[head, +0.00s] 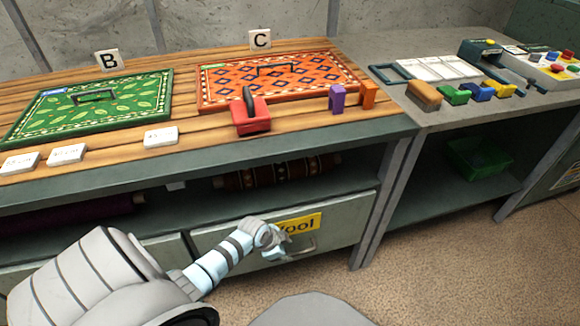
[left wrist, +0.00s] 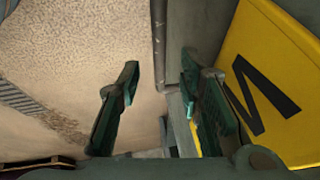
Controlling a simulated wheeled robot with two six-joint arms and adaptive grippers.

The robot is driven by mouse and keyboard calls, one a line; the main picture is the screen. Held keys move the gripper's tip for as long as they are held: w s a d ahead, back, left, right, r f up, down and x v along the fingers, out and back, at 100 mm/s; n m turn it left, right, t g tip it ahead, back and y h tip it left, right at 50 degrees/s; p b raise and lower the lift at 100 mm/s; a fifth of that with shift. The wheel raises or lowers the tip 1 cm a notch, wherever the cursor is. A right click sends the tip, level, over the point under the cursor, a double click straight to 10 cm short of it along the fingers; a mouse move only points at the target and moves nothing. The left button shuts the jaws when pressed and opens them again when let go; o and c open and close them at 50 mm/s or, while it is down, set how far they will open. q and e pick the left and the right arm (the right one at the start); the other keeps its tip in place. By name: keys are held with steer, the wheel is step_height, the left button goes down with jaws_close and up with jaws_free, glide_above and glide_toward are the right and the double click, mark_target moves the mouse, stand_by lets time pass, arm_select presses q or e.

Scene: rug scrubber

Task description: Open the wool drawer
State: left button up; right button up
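The wool drawer (head: 345,230) is the grey drawer front under the bench, with a yellow "Wool" label (head: 305,222); it looks shut. Its handle (head: 308,246) is a grey bar below the label, partly hidden by my left gripper (head: 276,241). My left gripper is at the drawer front, over the label's left part. In the left wrist view its two dark fingers (left wrist: 158,92) are apart, with the yellow label (left wrist: 275,85) close on the right. A grey bar shows between the fingers; I cannot tell whether it is the handle. My right gripper is not in view.
On the bench above lie a green rug (head: 130,110), an orange rug (head: 225,95), a red scrubber-like tool (head: 251,118) and white tags. A rolled rug (head: 280,172) lies on the shelf above the drawer. A bench leg (head: 385,205) stands right of it. The floor (head: 440,260) in front is clear.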

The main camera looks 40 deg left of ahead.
mark_target(292, 255)
arm_select(q)
steer(key=b+x, duration=0.1)
steer(key=x, duration=0.2)
steer(key=shift+w+f+b, duration=0.1)
steer(key=shift+f+b, duration=0.2)
steer(key=shift+f, duration=0.1)
steer(key=shift+w+f, duration=0.15)
steer(key=shift+f, duration=0.2)
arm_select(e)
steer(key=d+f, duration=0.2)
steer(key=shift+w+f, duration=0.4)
arm_select(q)
steer(key=shift+r, duration=0.1)
steer(key=shift+c, duration=0.4)
jaws_close()
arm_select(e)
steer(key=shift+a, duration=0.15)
arm_select(q)
steer(key=shift+d, duration=0.15)
